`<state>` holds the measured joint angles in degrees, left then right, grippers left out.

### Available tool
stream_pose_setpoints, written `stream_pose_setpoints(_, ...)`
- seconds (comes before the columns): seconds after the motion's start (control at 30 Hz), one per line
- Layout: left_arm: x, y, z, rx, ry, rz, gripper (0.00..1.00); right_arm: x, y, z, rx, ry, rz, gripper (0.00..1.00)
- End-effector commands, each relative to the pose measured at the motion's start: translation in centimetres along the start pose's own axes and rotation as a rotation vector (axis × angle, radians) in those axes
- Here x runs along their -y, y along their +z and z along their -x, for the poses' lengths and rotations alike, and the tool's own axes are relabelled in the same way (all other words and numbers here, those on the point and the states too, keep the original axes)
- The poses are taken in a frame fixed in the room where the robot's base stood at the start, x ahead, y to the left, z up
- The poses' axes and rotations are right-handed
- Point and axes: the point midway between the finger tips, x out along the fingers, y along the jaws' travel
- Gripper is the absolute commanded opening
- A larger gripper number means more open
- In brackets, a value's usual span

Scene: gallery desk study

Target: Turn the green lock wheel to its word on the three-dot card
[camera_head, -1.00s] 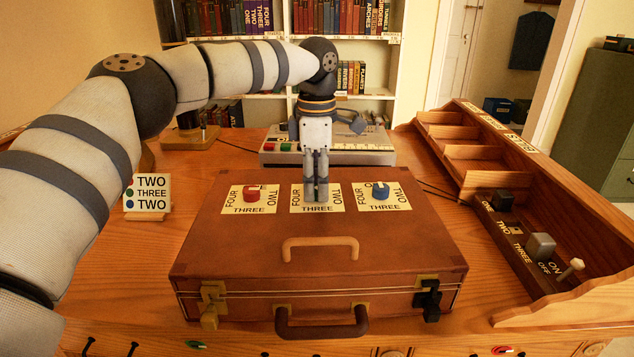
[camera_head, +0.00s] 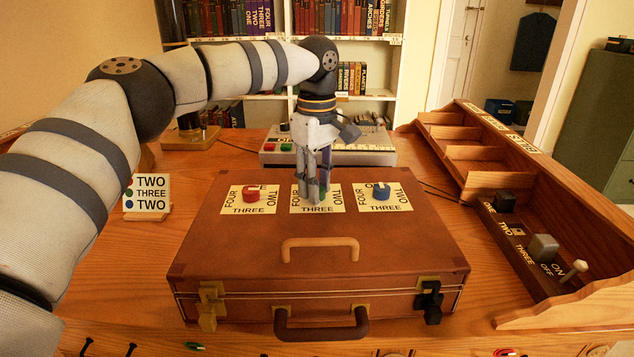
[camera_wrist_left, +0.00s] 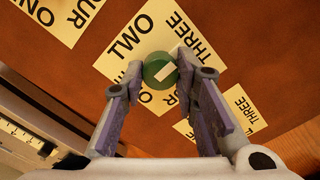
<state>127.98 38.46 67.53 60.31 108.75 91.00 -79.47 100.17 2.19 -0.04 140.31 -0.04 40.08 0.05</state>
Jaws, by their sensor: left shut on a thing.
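The green lock wheel (camera_wrist_left: 153,69) sits on the middle word plate of a brown case (camera_head: 225,260). Its pale mark slants toward the upper right in the wrist view. My left gripper (camera_head: 314,198) points down over this plate, its fingers on either side of the wheel and shut on it; in the head view they mostly hide it. The plate (camera_wrist_left: 122,62) shows TWO and THREE; other words are partly covered. The three-dot card (camera_head: 147,193) stands left of the case and reads TWO by red, THREE by green, TWO by blue. My right gripper is not in view.
A red wheel (camera_head: 251,195) and a blue wheel (camera_head: 381,192) sit on plates either side. The case has a tan handle (camera_head: 320,243) on top. A grey device (camera_head: 365,150) stands behind it. A wooden compartment unit (camera_head: 590,225) with switches bounds the right.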

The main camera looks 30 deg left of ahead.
Motion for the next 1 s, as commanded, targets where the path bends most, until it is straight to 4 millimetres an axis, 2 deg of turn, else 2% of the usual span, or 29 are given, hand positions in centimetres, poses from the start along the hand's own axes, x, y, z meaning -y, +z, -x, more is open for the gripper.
stream_pose_setpoints(0.53,0.09,0.00,-0.20,0.000,-0.006,-0.025,0.00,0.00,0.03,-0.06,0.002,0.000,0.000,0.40)
stream_pose_setpoints(0.57,0.09,0.00,-0.20,0.000,-0.006,-0.025,0.29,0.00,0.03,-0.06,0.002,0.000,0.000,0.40)
stream_pose_setpoints(0.63,0.08,0.00,-0.20,0.000,-0.005,-0.025,0.45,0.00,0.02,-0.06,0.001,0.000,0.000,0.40)
stream_pose_setpoints(0.67,0.07,0.00,-0.19,0.000,-0.005,-0.024,0.48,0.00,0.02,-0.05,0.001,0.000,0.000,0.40)
stream_pose_setpoints(0.9,0.03,-0.01,-0.07,0.000,-0.002,-0.024,0.48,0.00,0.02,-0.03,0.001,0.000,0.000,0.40)
stream_pose_setpoints(1.0,-0.05,-0.01,0.66,0.000,0.001,-0.023,0.48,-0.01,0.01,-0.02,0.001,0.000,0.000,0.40)
